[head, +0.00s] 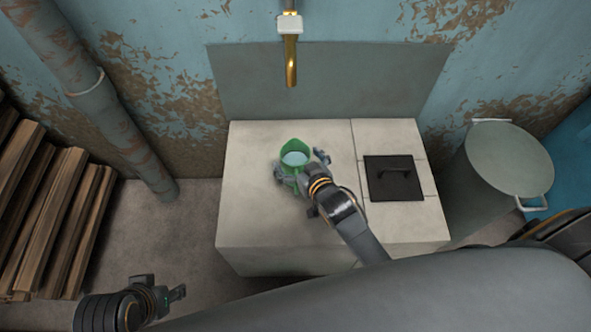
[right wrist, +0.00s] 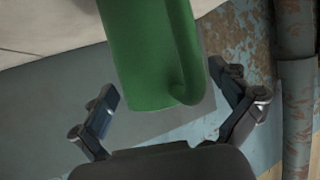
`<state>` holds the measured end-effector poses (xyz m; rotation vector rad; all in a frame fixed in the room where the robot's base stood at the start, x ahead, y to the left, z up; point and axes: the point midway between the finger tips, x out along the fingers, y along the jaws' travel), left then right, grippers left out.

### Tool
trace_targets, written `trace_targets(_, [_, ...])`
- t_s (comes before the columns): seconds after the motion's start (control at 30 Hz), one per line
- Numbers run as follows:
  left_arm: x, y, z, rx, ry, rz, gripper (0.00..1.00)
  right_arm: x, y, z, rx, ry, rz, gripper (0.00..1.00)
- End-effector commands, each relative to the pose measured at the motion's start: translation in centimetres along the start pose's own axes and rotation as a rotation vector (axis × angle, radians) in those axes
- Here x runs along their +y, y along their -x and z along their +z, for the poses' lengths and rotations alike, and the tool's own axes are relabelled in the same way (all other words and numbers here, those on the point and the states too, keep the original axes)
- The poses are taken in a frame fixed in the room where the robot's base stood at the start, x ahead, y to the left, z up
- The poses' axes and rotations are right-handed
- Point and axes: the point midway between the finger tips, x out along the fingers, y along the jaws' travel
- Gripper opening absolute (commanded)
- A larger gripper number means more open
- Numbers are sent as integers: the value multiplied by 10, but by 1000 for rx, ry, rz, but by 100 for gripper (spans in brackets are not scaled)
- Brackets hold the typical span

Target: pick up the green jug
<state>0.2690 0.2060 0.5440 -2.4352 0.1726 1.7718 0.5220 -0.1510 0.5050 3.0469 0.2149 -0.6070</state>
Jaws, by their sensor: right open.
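The green jug (head: 293,151) stands on the pale block counter (head: 250,215) in the head view, with light-coloured contents showing inside. My right gripper (head: 301,165) is at the jug's near side, its fingers spread to either side of it. In the right wrist view the jug (right wrist: 150,55) and its handle (right wrist: 187,60) lie between the two open fingers of the right gripper (right wrist: 165,92), with gaps on both sides. My left gripper (head: 176,295) is low at the left of the head view, away from the counter and apparently empty; its finger opening is unclear.
A dark hatch with a handle (head: 393,178) is set in the counter's right part. A brass spout (head: 291,60) hangs above the back. A lidded grey can (head: 508,160) stands at right, stacked wood (head: 50,215) at left. The counter's left side is clear.

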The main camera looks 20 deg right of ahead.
Motion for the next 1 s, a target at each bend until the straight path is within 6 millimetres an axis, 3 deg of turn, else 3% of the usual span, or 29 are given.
trace_targets(0.1, [0, 0, 0, -1, 0, 0, 40, 0, 0, 0, 0, 0, 0, 99])
trace_targets(0.5, [0, 0, 0, 0, 0, 0, 40, 0, 1, 0, -1, 0, 0, 18])
trace_targets(0.57, [0, 0, 0, 0, 0, 0, 40, 0, 0, -2, 3, 0, 0, 8])
trace_targets(0.93, [0, 1, -2, 3, 0, 0, 40, 0, 3, -8, 4, 0, 0, 8])
trace_targets(1.0, [0, -9, -2, -5, 0, 1, 40, 0, 6, -14, 3, 0, 0, 8])
